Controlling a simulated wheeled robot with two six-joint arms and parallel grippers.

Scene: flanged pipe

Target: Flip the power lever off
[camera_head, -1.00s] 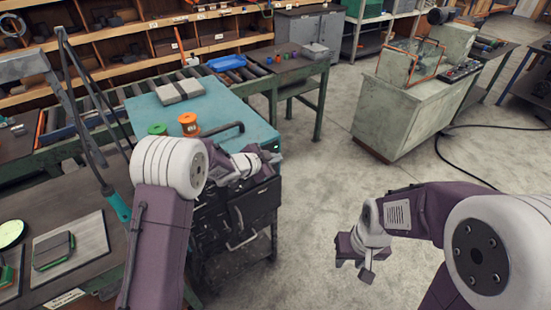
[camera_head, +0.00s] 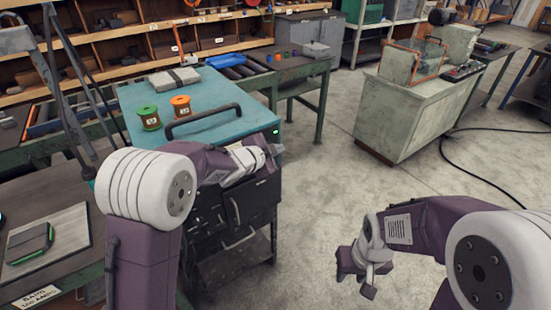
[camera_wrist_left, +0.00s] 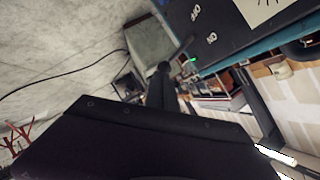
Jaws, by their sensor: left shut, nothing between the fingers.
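A teal-topped black cabinet (camera_head: 232,138) stands left of centre, with a green light at its right edge. In the left wrist view its dark panel (camera_wrist_left: 228,35) carries white labels and the green light. A dark bar (camera_wrist_left: 181,48) sticks out beside that light; it may be the power lever, but I cannot tell its position. My left gripper (camera_head: 272,152) is shut and empty, close to the cabinet's front right corner. Its dark tip (camera_wrist_left: 162,72) appears near the bar; contact is unclear. My right gripper (camera_head: 357,274) hangs over open floor, its jaws unclear.
A green spool (camera_head: 149,118), an orange spool (camera_head: 181,106) and a black handle (camera_head: 203,122) are on the teal top. A bench (camera_head: 75,265) is at front left. A pale machine (camera_head: 400,115) stands at the right, with clear floor between.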

